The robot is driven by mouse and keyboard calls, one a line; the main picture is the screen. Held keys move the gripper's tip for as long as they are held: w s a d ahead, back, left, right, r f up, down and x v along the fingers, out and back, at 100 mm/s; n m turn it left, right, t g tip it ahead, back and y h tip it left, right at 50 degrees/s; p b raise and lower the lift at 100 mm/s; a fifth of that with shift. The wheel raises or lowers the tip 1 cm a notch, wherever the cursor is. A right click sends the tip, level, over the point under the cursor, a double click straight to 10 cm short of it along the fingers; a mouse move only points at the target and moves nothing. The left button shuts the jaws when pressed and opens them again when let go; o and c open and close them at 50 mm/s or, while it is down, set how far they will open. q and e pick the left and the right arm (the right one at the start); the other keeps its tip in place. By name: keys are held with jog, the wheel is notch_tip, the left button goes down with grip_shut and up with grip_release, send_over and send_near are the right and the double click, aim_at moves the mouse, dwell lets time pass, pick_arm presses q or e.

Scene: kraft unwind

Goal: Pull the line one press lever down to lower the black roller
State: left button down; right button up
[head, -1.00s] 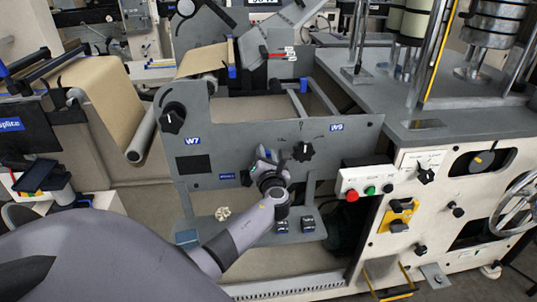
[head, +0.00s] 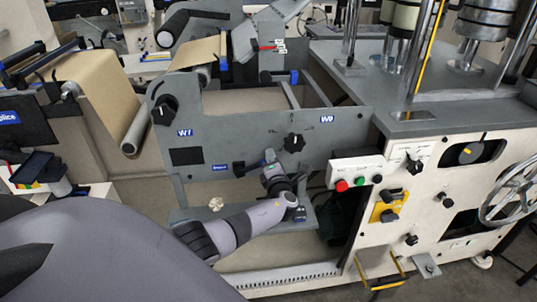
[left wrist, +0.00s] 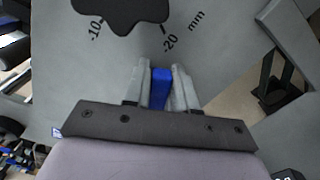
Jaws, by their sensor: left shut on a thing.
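The press lever (head: 250,165) is on the grey machine panel (head: 225,140). It runs from a black pivot at the left to its blue end and slants slightly upward to the right. My left gripper (head: 269,160) is shut on this blue end, in front of the panel. In the left wrist view the blue handle (left wrist: 161,88) is between the two fingers of the left gripper (left wrist: 161,82). A dark roller (head: 274,77) with a blue end shows behind the panel; whether it is the black roller, I cannot tell. My right gripper is out of view.
A black knob (head: 293,142) is close above and right of my left gripper. A second knob (head: 165,110) is at the panel's left. A white button box (head: 356,173) stands to the right. A grey shelf (head: 185,214) juts out below.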

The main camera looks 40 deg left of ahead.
pick_arm(q)
jog(key=shift+w+d+f+m+b, duration=0.15)
jog(key=shift+f+m+b, duration=0.3)
jog(key=shift+f+m, duration=0.65)
jog(key=shift+w+d+f+m+b, duration=0.15)
jog(key=shift+f+m+b, duration=0.25)
jog(key=shift+f+m, duration=0.7)
jog(key=shift+a, duration=0.1)
jog(key=c, duration=1)
grip_release()
jog(key=p+v, duration=0.3)
jog(key=v, duration=0.4)
jog(key=shift+p, duration=0.4)
